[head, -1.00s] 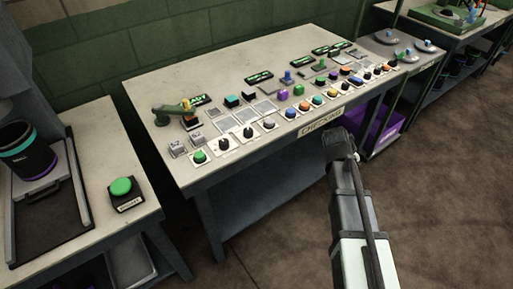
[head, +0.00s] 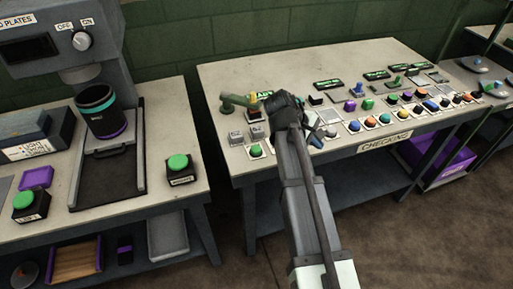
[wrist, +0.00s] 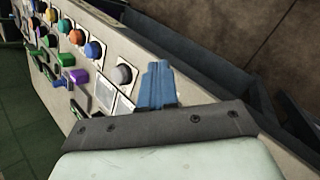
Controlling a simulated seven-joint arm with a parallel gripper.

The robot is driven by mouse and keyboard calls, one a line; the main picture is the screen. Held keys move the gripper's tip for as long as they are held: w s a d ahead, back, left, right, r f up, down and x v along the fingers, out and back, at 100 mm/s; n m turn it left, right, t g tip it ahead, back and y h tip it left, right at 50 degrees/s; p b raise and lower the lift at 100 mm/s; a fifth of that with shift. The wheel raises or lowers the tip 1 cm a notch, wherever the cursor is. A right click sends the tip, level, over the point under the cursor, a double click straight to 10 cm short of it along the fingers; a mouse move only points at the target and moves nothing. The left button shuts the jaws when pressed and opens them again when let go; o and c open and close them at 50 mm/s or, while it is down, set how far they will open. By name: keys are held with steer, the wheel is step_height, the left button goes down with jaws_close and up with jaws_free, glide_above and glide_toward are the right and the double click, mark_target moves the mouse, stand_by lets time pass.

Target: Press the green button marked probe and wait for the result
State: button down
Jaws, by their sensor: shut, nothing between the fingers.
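Three green buttons show in the head view. One sits on a black box (head: 180,168) at the right edge of the left table. Another is on a black box (head: 30,202) at that table's lower left. A small green button (head: 256,151) is at the front left of the checking table. Their small labels are too blurred for me to read. My gripper (head: 317,142) is over the checking table's front edge, right of the small green button. Its blue fingers (wrist: 157,82) are shut and empty, near a grey round button (wrist: 123,74) in the wrist view.
The checking table (head: 240,75) carries rows of coloured buttons and switches. A green lever (head: 238,101) stands at its left. A dark cup (head: 98,110) stands in a machine on the left table. A gap separates the tables.

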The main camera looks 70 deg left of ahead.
mark_target(253, 149)
steer(key=s+a+r+n+y, duration=0.1)
steer(key=s+a+r+n, duration=0.1)
steer(key=s, duration=0.7)
steer(key=s+a+r+n+t+y, duration=0.1)
steer(key=s+a+r+n, duration=0.1)
steer(key=s+a+r, duration=0.3)
steer(key=s+r, duration=0.1)
steer(key=s, duration=0.2)
steer(key=shift+s+r, duration=0.35)
steer(key=shift+f, duration=0.15)
steer(key=shift+f, duration=4.25)
steer(key=shift+f, duration=0.15)
steer(key=shift+f, duration=0.3)
steer(key=shift+f, duration=0.4)
steer(key=shift+r, duration=0.85)
